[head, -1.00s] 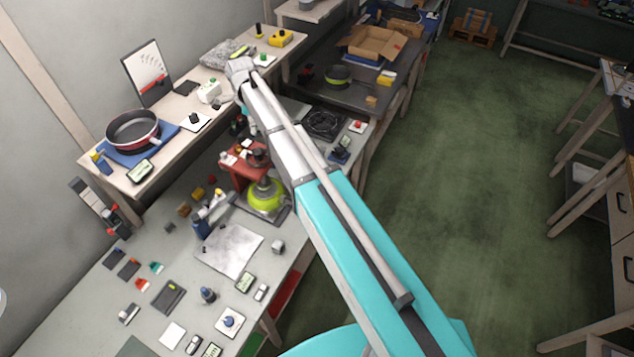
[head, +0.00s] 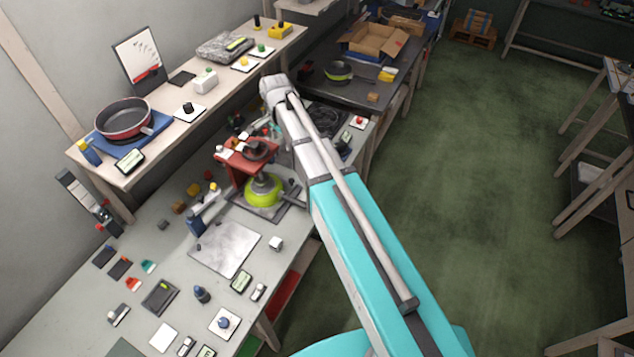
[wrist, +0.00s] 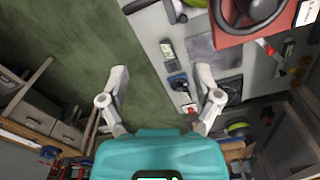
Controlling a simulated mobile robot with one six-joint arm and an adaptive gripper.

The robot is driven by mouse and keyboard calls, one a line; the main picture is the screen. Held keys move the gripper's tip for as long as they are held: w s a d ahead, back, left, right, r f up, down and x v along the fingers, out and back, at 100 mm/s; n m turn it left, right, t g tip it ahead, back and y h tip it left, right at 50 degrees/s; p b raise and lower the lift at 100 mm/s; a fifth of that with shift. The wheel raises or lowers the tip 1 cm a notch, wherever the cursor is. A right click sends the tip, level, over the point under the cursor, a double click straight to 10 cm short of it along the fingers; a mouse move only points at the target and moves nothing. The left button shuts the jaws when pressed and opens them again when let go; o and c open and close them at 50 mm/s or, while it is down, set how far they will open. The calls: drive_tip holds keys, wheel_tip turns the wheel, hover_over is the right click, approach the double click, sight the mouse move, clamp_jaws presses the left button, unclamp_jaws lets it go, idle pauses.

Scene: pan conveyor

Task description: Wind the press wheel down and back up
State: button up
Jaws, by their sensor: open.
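The red press (head: 236,166) stands on the workbench, with a dark hand wheel (head: 258,148) on top. A yellow-green pan (head: 264,190) sits under the press head on a dark base. In the wrist view, part of the dark wheel (wrist: 262,8) shows over the red press top (wrist: 228,38) at the upper right, cut off by the frame edge. My gripper (wrist: 162,75) is open and empty, its fingers wide apart. It is apart from the wheel. In the head view my arm's end is just behind the press, and the fingers are mostly hidden.
A shelf (head: 170,135) behind the workbench (head: 150,230) holds a dark red pan (head: 123,120) and several small items. Buttons, blocks and meters lie around the press. A dark table (head: 375,98) with a cardboard box (head: 372,42) stands beyond.

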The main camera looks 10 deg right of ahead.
drive_tip(key=s+d+f+n+b, duration=0.6)
drive_tip(key=s+d+f+b, duration=0.1)
drive_tip(key=s+d+f, duration=0.1)
drive_tip(key=shift+s+d, duration=0.45)
drive_tip(key=shift+s, duration=0.6)
drive_tip(key=shift+n, duration=0.3)
drive_tip(key=s+d+f+n+b, duration=0.4)
drive_tip(key=s+d+f+b, duration=0.1)
drive_tip(key=s, duration=0.3)
drive_tip(key=shift+s+f+n+b, duration=0.25)
drive_tip(key=shift+f+n+b, duration=0.2)
drive_tip(key=shift+b, duration=0.3)
drive_tip(key=shift+d, duration=0.1)
